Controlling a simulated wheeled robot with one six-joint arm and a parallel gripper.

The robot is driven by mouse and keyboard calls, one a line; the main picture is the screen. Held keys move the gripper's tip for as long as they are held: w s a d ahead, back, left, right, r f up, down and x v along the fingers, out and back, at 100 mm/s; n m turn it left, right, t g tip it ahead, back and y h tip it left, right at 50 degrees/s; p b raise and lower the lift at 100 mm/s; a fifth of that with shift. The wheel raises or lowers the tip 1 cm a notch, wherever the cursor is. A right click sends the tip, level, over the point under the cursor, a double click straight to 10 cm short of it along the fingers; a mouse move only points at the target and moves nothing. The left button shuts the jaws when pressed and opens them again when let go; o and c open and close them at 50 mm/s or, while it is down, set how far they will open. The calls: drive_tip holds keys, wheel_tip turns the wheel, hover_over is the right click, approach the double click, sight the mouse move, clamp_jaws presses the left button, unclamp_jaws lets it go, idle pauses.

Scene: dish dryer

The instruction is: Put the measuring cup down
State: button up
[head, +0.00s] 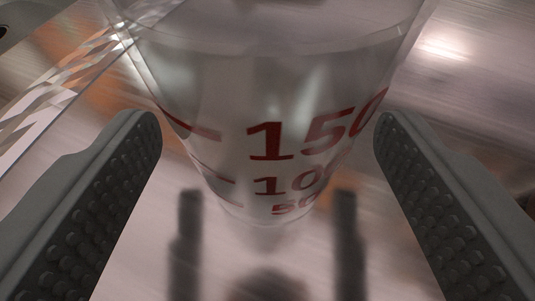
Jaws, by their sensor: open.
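The measuring cup (265,110) is a clear, tapered vessel with red marks reading 150, 100 and 50. It stands upright on a shiny brushed-metal surface (450,90), and its rim runs past the top of the head view. My gripper (267,130) is open, with one dark, studded finger on each side of the cup. A gap shows between each finger and the cup wall. The cup's contents, if any, cannot be made out.
A clear, faceted glass-like object (50,85) lies close by at the upper left. A dark round shape is cut off at the top left corner. The metal surface to the right of the cup is mostly clear and reflects the fingers in front.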

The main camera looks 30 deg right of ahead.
drive_tip(key=v, duration=1.7)
drive_tip(key=shift+a+r, duration=0.25)
drive_tip(key=shift+r, duration=0.05)
